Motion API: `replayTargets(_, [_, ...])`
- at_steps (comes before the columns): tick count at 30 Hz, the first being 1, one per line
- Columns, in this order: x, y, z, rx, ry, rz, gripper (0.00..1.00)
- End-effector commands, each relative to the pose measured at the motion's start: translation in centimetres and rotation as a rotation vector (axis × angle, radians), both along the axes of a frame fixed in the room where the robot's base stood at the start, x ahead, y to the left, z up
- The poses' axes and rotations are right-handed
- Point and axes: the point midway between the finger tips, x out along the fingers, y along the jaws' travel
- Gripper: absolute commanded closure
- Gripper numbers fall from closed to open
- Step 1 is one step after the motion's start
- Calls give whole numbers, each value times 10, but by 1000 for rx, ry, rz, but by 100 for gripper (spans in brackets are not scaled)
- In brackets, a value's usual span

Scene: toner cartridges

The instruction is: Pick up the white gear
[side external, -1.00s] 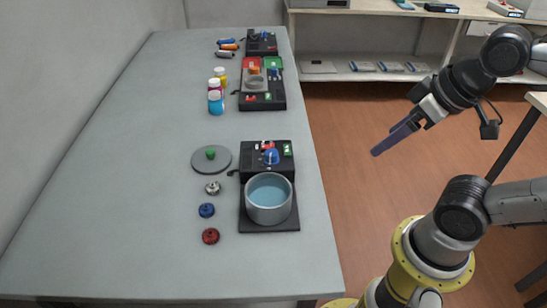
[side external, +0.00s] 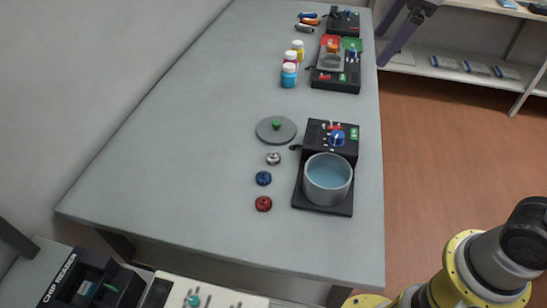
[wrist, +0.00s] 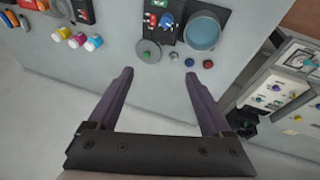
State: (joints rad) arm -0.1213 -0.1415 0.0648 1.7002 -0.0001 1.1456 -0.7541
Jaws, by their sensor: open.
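The white gear (side external: 273,158) looks small and silvery white, and lies on the grey table between a grey disc-shaped lid with a green knob (side external: 276,130) and a blue gear (side external: 263,178). A red gear (side external: 263,204) lies at the near end of this row. In the wrist view the white gear (wrist: 174,55) shows beyond the fingertips. My gripper (wrist: 158,75) is open and empty, its two dark purple fingers wide apart, well away from the gears. In the side view only part of the fingers shows at the top right edge.
A black heater unit with a pot of blue liquid (side external: 327,178) stands right of the gears. Several coloured bottles (side external: 290,68) and another black device (side external: 335,77) stand farther back. A chip reader (side external: 95,280) is at the lower left. The table left of the gears is clear.

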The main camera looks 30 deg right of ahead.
Motion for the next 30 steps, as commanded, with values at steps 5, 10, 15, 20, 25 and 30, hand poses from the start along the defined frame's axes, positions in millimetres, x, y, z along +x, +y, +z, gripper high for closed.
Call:
replayTargets(5, [71,34,-29,-50,83,166,17])
replayTargets(10, [124,72,-78,-83,165,290,17])
replayTargets(15, [156,107,-141,-100,252,355,17])
replayTargets(20, [161,127,-189,-113,325,387,17])
replayTargets(25, [156,135,-213,-121,358,404,17])
replayTargets(30, [155,134,-241,-120,361,403,17])
